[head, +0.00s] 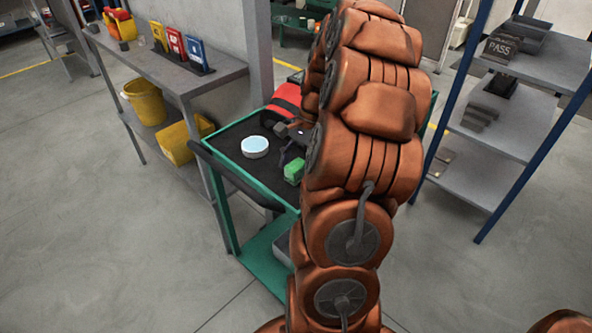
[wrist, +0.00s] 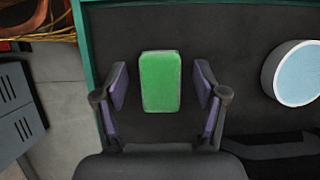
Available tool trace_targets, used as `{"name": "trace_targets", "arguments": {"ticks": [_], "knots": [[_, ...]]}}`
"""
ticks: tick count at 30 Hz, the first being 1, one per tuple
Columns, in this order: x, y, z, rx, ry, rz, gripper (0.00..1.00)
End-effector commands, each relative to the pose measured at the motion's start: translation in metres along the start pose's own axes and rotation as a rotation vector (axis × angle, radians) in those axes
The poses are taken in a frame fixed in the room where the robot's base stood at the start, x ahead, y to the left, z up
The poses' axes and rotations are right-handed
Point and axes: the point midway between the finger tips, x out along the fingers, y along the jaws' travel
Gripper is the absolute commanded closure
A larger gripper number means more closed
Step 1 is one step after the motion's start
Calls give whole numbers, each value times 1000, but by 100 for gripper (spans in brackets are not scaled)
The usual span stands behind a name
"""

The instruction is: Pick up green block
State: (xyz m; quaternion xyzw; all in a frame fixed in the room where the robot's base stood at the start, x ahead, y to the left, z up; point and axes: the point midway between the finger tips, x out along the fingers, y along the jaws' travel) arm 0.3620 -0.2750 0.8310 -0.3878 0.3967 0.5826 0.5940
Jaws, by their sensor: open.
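The green block (head: 294,171) lies on the dark top of the green-framed cart (head: 225,146), near the cart's front edge. In the wrist view the green block (wrist: 160,81) sits between the two purple-padded fingers of my gripper (wrist: 162,88), with a gap on each side. My gripper is open and holds nothing. In the head view my gripper (head: 287,152) is small and partly hidden by my orange arm, just beside the block. I cannot tell its exact height above the cart top.
A round white container with a pale blue top (head: 255,147) stands on the cart left of the block. A red item (head: 285,101) lies at the back of the cart. A grey bench (head: 168,66) stands to the left, a shelf rack (head: 500,110) to the right.

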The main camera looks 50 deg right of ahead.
Motion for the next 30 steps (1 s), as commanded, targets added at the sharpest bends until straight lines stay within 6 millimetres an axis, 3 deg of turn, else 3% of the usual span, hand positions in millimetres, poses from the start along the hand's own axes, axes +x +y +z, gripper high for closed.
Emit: {"name": "trace_targets", "arguments": {"ticks": [7,25,30], "knots": [[2,0,0,0,1,-1,29],[1,0,0,0,2,-2,92],[1,0,0,0,2,-2,94]]}}
